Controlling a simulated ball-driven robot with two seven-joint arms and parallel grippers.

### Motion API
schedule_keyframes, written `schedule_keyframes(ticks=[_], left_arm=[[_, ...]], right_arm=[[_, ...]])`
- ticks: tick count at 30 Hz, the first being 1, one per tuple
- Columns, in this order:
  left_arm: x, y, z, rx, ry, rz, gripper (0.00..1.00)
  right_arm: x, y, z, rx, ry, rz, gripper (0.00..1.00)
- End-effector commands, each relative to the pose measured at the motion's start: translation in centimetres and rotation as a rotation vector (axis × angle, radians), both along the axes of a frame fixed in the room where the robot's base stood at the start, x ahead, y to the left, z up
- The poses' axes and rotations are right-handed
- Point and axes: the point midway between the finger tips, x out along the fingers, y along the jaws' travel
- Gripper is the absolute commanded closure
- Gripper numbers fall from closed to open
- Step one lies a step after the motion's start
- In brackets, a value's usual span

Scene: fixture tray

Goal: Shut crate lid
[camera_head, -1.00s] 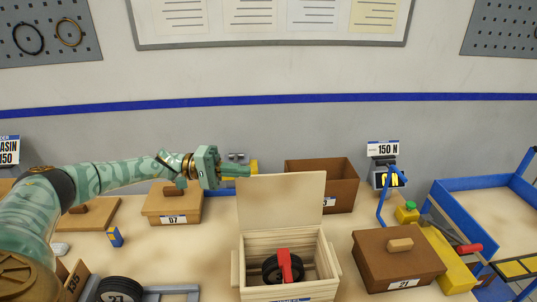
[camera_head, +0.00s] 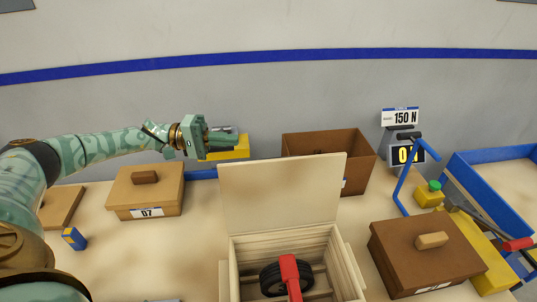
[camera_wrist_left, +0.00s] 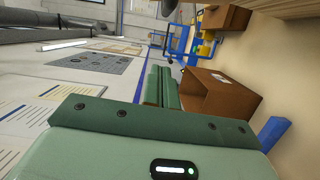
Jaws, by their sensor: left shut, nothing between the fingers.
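The pale wooden crate (camera_head: 348,262) stands at the front middle of the bench in the head view. Its lid (camera_head: 282,192) is open and stands up along the back edge. Inside the crate are a black wheel and a red part (camera_head: 290,275). My left gripper (camera_head: 233,139) is shut and empty, above and behind the lid's upper left corner, apart from it. Its green fingers also show in the left wrist view (camera_wrist_left: 162,88). The crate is not seen in the wrist view. My right gripper is not in view.
A brown open box (camera_head: 330,147) stands behind the lid and also shows in the wrist view (camera_wrist_left: 218,98). A tan lidded box 07 (camera_head: 145,190) is at left, a brown lidded box (camera_head: 425,258) at right. A gauge (camera_head: 404,150) with a blue lever stands behind.

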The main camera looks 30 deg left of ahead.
Motion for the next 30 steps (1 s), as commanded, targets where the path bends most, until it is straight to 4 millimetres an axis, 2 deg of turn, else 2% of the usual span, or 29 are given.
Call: schedule_keyframes(ticks=[5, 17, 24, 30], left_arm=[[0.6, -1.6, 0.1, -0.003, -0.001, -0.003, 1.00], [4.0, -9.1, 0.1, -0.002, -0.002, -0.003, 1.00], [1.5, -11.0, -0.1, 0.000, 0.001, -0.001, 1.00], [0.9, -11.5, -0.3, 0.000, 0.000, 0.000, 1.00]], right_arm=[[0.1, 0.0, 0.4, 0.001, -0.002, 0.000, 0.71], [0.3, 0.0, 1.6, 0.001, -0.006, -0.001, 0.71], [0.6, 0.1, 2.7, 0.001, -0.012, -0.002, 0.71], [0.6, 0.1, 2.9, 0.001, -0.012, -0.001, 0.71]])
